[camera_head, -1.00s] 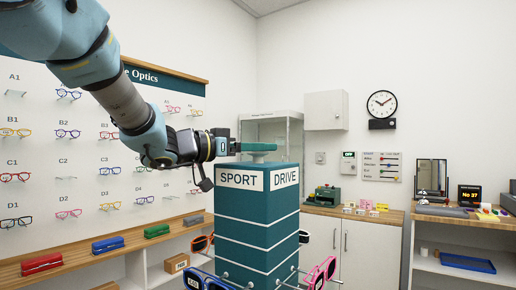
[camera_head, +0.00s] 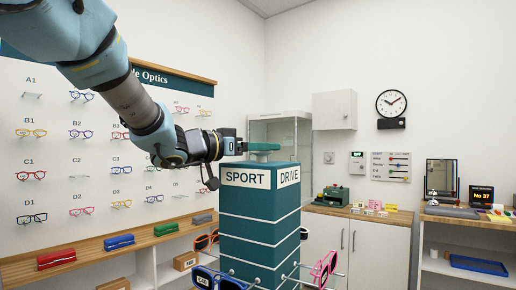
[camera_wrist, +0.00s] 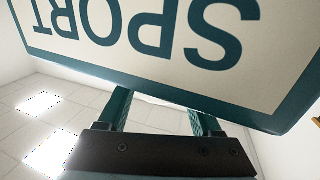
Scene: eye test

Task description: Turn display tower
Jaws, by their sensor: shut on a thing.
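The display tower (camera_head: 260,221) is a dark teal square column with pale bands. Its left face reads SPORT and its right face reads DRIVE. A teal handle (camera_head: 264,148) sits on its top. My gripper (camera_head: 247,147) comes in from the left, level with the handle, and is shut on it. In the wrist view, the SPORT sign (camera_wrist: 180,35) appears upside down and large, close in front of my two teal fingers. The sign hides the fingertips and the handle there.
Glasses hang from pegs low on the tower, including blue ones (camera_head: 217,281) and pink ones (camera_head: 325,267). A wall board of glasses (camera_head: 60,165) and a shelf with coloured cases (camera_head: 118,241) are at left. A white cabinet (camera_head: 362,245) stands behind at right.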

